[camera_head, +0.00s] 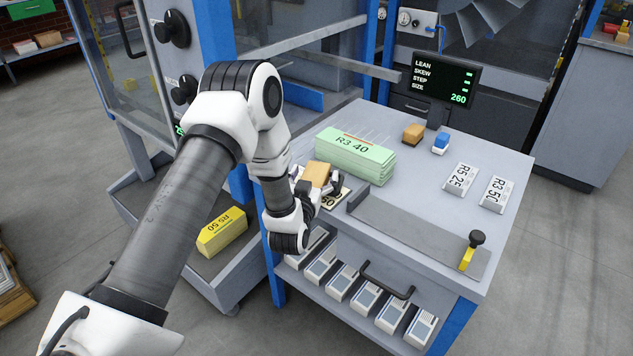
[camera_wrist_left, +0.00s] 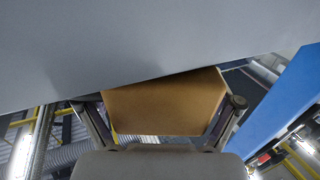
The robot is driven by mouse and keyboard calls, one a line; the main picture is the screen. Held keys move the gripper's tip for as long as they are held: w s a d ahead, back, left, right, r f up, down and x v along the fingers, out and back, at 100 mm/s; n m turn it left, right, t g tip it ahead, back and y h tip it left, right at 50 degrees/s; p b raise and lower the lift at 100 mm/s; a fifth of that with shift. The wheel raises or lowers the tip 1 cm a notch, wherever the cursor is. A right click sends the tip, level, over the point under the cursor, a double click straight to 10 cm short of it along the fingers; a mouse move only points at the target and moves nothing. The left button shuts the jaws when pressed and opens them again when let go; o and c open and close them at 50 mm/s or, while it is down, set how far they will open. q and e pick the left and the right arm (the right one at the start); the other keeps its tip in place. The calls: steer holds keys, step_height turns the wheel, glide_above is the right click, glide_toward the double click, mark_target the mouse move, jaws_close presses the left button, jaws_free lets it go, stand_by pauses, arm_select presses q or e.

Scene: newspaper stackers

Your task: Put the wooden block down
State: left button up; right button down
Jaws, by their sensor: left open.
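The wooden block (camera_head: 316,174) is a tan block at the left side of the grey table top (camera_head: 428,205), next to a label card (camera_head: 328,203) reading "50". My left gripper (camera_head: 325,187) is open around the block, low at the table's left edge. In the left wrist view the block (camera_wrist_left: 163,106) lies between the two spread fingers, with the grey table surface (camera_wrist_left: 120,45) against its far side. I cannot tell whether the fingers touch it. The gripper partly hides the card. My right gripper is not in view.
A green bundle marked "R3 40" (camera_head: 355,155) stands close behind the block. A metal guide (camera_head: 415,232) with a black knob runs along the front. A yellow bundle (camera_head: 222,232) lies lower left.

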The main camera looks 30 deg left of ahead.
arm_select(q)
steer(key=c, duration=1.3)
steer(key=shift+c, duration=0.9)
steer(key=shift+r, duration=0.1)
